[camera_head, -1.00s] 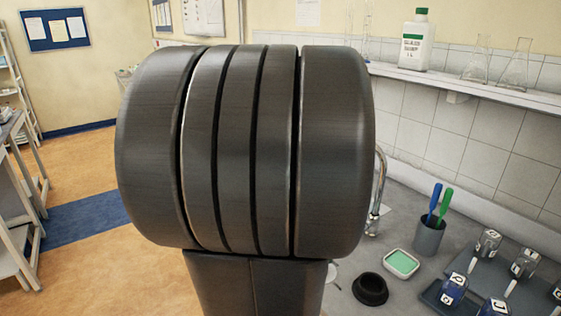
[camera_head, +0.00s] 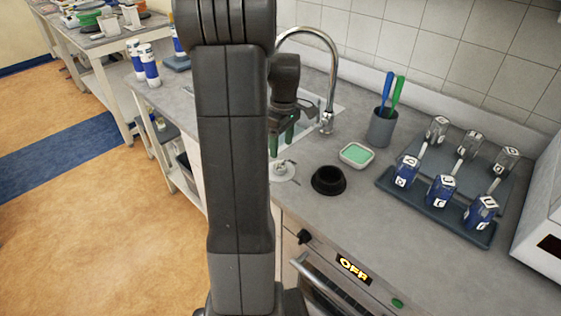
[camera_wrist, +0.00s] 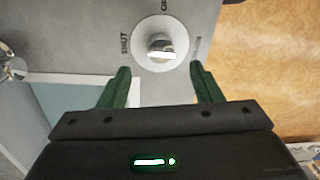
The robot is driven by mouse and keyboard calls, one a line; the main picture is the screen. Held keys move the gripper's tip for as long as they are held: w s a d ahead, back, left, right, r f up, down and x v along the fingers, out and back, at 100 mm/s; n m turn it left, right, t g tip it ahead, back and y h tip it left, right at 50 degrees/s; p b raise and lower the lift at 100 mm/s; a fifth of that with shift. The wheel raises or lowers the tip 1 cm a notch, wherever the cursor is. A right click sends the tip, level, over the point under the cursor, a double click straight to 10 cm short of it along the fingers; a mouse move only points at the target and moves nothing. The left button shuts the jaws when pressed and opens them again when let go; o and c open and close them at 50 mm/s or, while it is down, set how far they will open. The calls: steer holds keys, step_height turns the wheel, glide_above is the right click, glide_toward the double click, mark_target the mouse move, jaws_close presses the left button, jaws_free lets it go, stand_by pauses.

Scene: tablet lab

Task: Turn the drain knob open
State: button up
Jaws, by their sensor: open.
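The drain knob (camera_wrist: 160,44) is a small metal knob on a round white plate (camera_wrist: 143,58) set in the grey counter. In the wrist view the word SHUT stands left of the plate; a partly cut-off label stands above it. I cannot tell exactly which mark the knob points to. In the head view the white plate (camera_head: 284,171) lies beside the sink. My gripper (camera_wrist: 160,68) is open, its green fingers apart and empty, with the knob ahead between the fingertip directions. In the head view my gripper (camera_head: 283,138) hangs above the plate, partly hidden by my arm.
The sink (camera_head: 309,110) and its curved tap (camera_head: 329,85) are close behind my gripper.

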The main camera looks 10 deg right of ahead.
mark_target(280, 162)
steer(key=f, duration=0.7)
steer(key=shift+s+a+f, duration=0.1)
steer(key=shift+s+a, duration=0.05)
steer(key=shift+s, duration=0.05)
steer(key=c, duration=0.9)
